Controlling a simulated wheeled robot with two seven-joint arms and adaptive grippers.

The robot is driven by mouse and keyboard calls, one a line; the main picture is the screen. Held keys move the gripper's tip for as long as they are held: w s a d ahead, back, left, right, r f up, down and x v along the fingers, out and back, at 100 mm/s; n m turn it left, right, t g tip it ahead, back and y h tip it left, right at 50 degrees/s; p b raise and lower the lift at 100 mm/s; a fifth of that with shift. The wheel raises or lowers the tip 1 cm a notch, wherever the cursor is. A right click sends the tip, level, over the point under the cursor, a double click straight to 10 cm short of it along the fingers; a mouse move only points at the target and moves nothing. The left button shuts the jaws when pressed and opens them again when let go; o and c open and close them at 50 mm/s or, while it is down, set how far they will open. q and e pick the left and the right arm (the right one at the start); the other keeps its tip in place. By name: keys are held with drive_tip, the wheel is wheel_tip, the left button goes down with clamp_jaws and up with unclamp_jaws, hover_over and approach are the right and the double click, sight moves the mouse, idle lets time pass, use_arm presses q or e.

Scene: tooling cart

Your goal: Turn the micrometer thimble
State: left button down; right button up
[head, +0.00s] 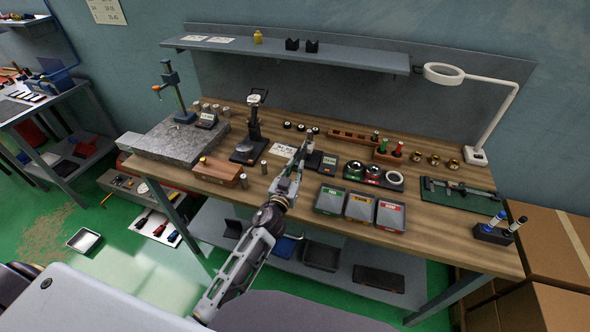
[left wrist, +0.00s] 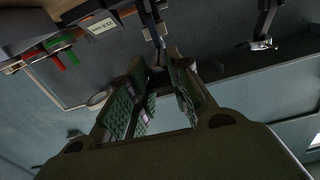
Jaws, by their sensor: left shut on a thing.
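My left gripper (head: 301,147) reaches over the middle of the bench in the head view, its fingers closed at a small upright device beside a dark box with a small display (head: 328,162). In the left wrist view, the textured finger pads of my left gripper (left wrist: 158,78) are on either side of a slim dark part of the micrometer (left wrist: 153,30), which runs upward in the picture. The thimble is mostly hidden between the fingers, so its angle cannot be read. The display box (left wrist: 100,25) shows at upper left there. My right gripper is not in view.
A dial stand (head: 247,150) and a wooden block (head: 218,172) stand to the left. A magnifier lamp (head: 510,100) rises at the far right.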

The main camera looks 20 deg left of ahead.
use_arm(q)
drive_tip(key=shift+m, duration=0.4)
drive_tip(key=m, duration=0.3)
drive_tip(key=shift+b, duration=0.3)
drive_tip(key=m, duration=0.4)
drive_tip(key=shift+m, duration=0.4)
drive_tip(key=m, duration=0.4)
drive_tip(key=shift+m, duration=1.9)
drive_tip(key=c, duration=1.2)
unclamp_jaws()
drive_tip(key=shift+o, duration=0.2)
drive_tip(key=shift+s, duration=0.15)
